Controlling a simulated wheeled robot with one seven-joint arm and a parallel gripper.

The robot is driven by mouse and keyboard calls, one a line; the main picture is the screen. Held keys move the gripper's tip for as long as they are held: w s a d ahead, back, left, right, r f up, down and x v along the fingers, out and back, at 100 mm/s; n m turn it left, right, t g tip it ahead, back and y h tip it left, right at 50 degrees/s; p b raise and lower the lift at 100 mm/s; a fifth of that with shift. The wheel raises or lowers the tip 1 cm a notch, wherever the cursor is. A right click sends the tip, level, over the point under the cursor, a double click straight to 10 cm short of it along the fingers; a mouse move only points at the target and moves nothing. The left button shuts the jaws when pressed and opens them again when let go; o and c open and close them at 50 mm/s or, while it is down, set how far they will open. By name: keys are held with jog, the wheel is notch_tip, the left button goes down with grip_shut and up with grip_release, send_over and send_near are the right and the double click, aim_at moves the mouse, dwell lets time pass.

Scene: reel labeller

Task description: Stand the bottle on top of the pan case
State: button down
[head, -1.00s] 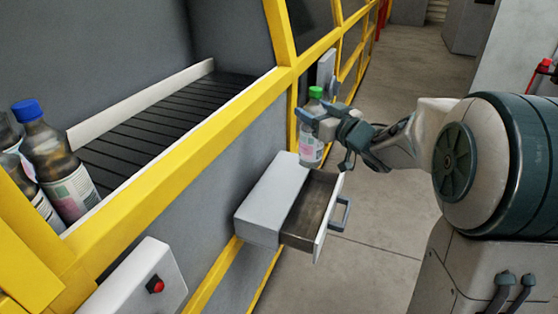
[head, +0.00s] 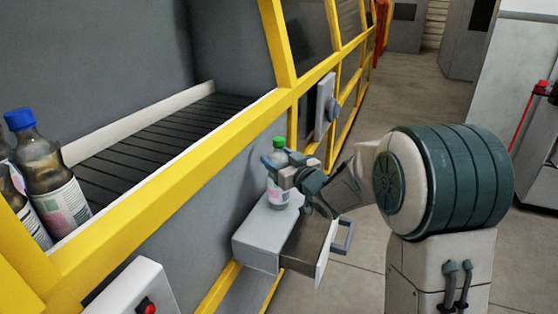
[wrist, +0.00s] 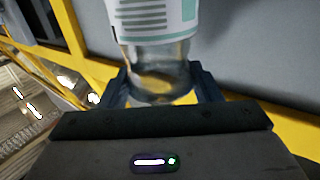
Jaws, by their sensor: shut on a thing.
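The bottle is clear with a green cap and a pale label (head: 277,192). My gripper (head: 279,170) is shut on it and holds it upright. In the head view the bottle's base overlaps the top of the pan case, a grey box (head: 262,232) with an open drawer, fixed on the machine's side. I cannot tell whether the base touches the top. In the wrist view the bottle (wrist: 155,50) sits between the two fingers (wrist: 165,90), its label at the upper edge.
The open drawer (head: 310,245) sticks out right, with a handle. A yellow frame (head: 170,185) and dark roller conveyor (head: 150,135) lie left. Bottles with a blue cap (head: 45,170) stand at far left. A box with a red button (head: 145,305) is at the lower left.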

jog(key=shift+r, duration=0.2)
jog(key=shift+f, duration=0.2)
jog(key=shift+c, duration=2.2)
grip_release()
